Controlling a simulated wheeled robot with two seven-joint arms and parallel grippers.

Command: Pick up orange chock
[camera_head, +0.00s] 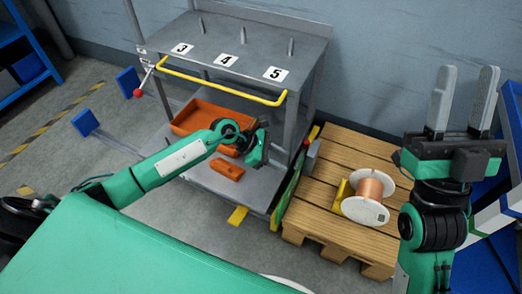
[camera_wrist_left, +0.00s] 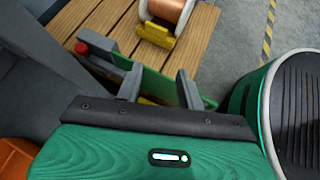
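The orange chock (camera_head: 227,168) is a small block lying on the cart's lower shelf (camera_head: 238,192) in the head view. My left gripper (camera_head: 262,150) is above the shelf, to the right of and beyond the chock, apart from it. In the left wrist view my left gripper (camera_wrist_left: 159,82) shows two spread fingers with nothing held between them. An orange surface (camera_wrist_left: 14,160) shows at that view's lower left; I cannot tell whether it is the chock or the bin. My right gripper (camera_head: 467,75) is open and empty, fingers pointing up, at the head view's right.
An orange bin (camera_head: 190,119) stands on the lower shelf behind my left arm. The cart's top (camera_head: 220,62) and yellow handle (camera_head: 215,83) overhang it. A wooden pallet (camera_head: 325,225) to the right carries a copper spool (camera_head: 369,190) and a yellow chock (camera_head: 342,193).

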